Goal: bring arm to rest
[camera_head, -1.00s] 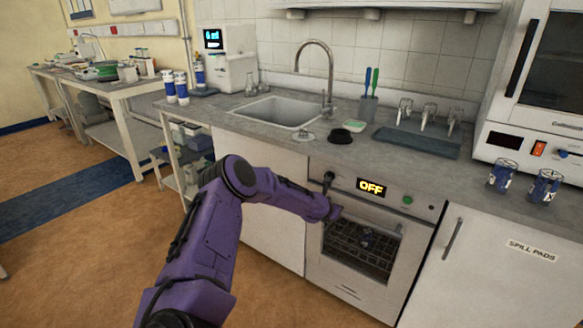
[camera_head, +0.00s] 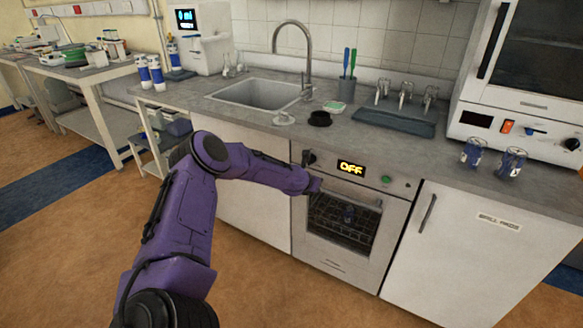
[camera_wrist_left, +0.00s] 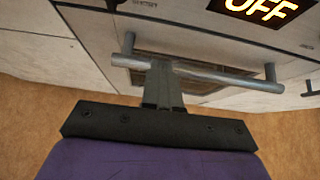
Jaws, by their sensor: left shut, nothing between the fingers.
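My left arm is purple and reaches in from the lower left of the head view. Its gripper (camera_head: 315,187) is at the upper left of the oven door, largely hidden by my own wrist. In the left wrist view the gripper's dark fingers (camera_wrist_left: 163,88) are together and empty. They overlap the metal bar handle (camera_wrist_left: 215,74) in the picture; I cannot tell whether they touch it. The oven (camera_head: 395,212) has its door shut, and a rack shows through the window. Its display (camera_head: 350,167) reads OFF. My right gripper is not in view.
The counter (camera_head: 225,106) above the oven holds a sink (camera_head: 262,93), a black round item (camera_head: 320,118), a blue tray (camera_head: 395,122) and two blue-labelled beakers (camera_head: 510,163). A white cabinet (camera_head: 455,250) stands right of the oven. Floor is open at left.

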